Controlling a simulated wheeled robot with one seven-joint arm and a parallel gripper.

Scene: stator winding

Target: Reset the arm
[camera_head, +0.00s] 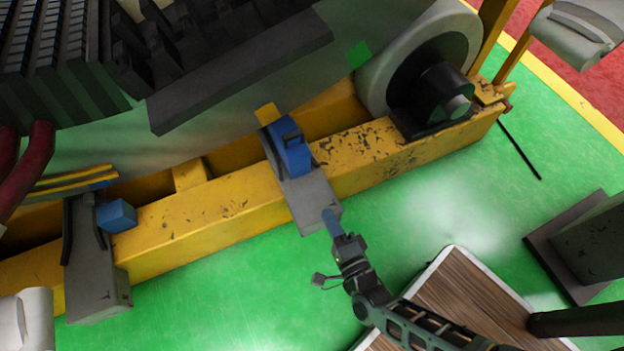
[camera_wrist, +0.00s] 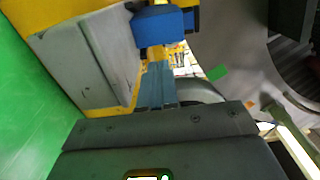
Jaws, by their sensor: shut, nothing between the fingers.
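My gripper (camera_head: 331,222) is at the end of my dark arm, which reaches up from the lower right in the head view. Its blue-grey fingers are shut with nothing between them. The fingertips are close to the lower end of a grey bracket (camera_head: 312,200) on the yellow beam; I cannot tell if they touch it. In the wrist view the shut fingers (camera_wrist: 157,85) point ahead, just below a blue block (camera_wrist: 162,26) on the bracket. The blue block also shows in the head view (camera_head: 291,148).
The yellow beam (camera_head: 220,210) crosses the head view under a large grey machine. A second bracket (camera_head: 95,270) with a blue block stands at the left. A wood-topped table (camera_head: 470,300) is at the lower right. Green floor (camera_head: 220,310) is clear in front of the beam.

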